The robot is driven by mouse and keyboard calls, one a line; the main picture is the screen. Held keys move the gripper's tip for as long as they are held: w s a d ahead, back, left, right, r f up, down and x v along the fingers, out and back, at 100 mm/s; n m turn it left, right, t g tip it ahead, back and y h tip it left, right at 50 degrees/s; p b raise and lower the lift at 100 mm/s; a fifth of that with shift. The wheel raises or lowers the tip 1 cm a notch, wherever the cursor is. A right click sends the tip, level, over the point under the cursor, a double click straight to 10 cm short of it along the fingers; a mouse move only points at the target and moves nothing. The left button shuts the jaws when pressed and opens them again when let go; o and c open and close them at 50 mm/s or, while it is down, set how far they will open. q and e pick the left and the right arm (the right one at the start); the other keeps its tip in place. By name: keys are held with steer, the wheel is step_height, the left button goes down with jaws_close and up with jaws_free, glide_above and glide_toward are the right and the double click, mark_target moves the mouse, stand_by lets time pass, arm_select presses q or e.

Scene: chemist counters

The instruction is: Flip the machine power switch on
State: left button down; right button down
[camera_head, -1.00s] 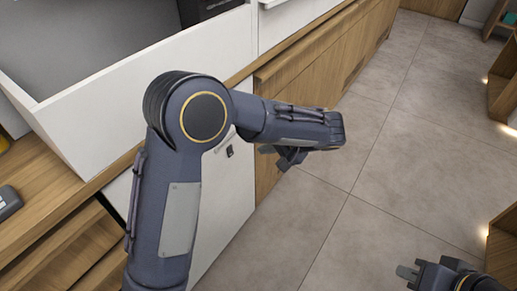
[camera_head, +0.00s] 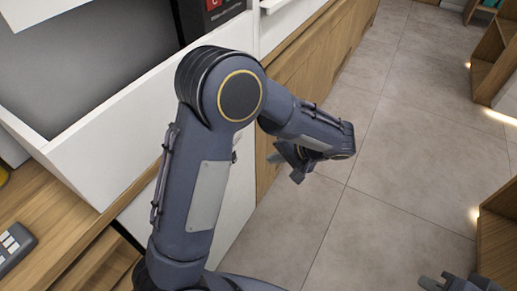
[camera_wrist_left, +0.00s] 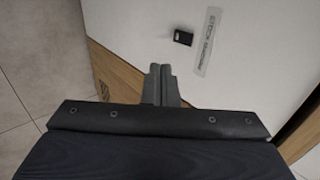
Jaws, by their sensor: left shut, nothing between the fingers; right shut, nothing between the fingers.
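The power switch (camera_wrist_left: 183,37) is a small black rocker on the machine's white panel (camera_wrist_left: 252,55). It shows clearly in the left wrist view, beside a pale printed label strip (camera_wrist_left: 208,42). In the head view the switch is almost hidden behind my left arm. My left gripper (camera_wrist_left: 160,70) is shut and empty. In the left wrist view its fingertips lie below and slightly left of the switch, apart from it in the picture. In the head view the left gripper (camera_head: 283,163) is in front of the panel side. My right gripper (camera_head: 430,284) is shut and empty at the bottom right, partly cut off.
A wooden counter (camera_head: 70,225) with a grey keypad (camera_head: 14,246) is at the left. Tiled floor (camera_head: 380,190) is free at the right, with wooden shelving (camera_head: 497,235) at the edge.

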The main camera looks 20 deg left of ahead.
arm_select(q)
steer(key=shift+f, duration=0.1)
stand_by(0.3)
steer(key=a+r+b+x, duration=0.1)
steer(key=a+b+x, duration=0.1)
steer(key=x, duration=1.1)
steer(key=shift+r, duration=0.4)
